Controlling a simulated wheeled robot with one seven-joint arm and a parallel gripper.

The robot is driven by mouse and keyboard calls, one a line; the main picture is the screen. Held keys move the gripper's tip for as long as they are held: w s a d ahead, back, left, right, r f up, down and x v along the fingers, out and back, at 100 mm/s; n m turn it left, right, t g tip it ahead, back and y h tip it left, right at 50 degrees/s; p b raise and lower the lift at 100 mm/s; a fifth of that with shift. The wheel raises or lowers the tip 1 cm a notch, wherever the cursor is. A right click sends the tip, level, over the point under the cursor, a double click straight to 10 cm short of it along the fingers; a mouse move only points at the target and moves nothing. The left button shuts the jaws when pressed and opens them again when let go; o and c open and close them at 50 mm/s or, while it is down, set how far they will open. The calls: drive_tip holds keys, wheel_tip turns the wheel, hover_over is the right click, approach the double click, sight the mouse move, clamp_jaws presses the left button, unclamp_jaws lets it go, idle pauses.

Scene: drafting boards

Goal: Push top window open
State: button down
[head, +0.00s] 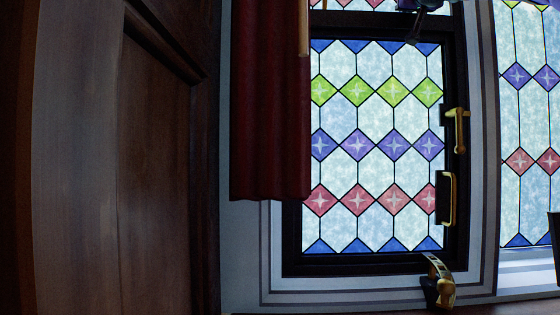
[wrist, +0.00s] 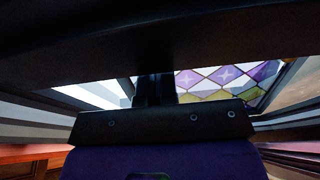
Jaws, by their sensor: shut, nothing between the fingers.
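A stained-glass window (head: 375,150) in a dark frame fills the middle right of the head view. Above its dark crossbar, only the bottom strip of the top window (head: 350,4) shows at the picture's edge. My gripper (head: 415,30) hangs down at the top of the head view, in front of the crossbar area, partly cut off. In the wrist view, my gripper's dark fingers (wrist: 155,88) look shut and empty. Beyond them is a pane with purple and yellow diamonds (wrist: 225,80), seen at a steep angle. I cannot tell whether the fingers touch it.
Brass handles (head: 457,130) sit on the right side of the window frame. A brass fitting (head: 437,285) is at its bottom edge. A dark red curtain (head: 270,110) hangs at the left, beside a dark wood panel (head: 150,170). Another stained-glass window (head: 525,120) is at the right.

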drive_tip(key=shift+w+a+f, duration=0.15)
drive_tip(key=shift+w+f, duration=0.1)
drive_tip(key=shift+w, duration=0.2)
drive_tip(key=shift+w+a+f, duration=0.15)
drive_tip(key=shift+w+f, duration=0.05)
drive_tip(key=shift+w, duration=0.2)
drive_tip(key=shift+f, duration=0.15)
drive_tip(key=s, duration=2)
drive_tip(key=shift+s+r, duration=0.15)
drive_tip(key=shift+r, duration=0.1)
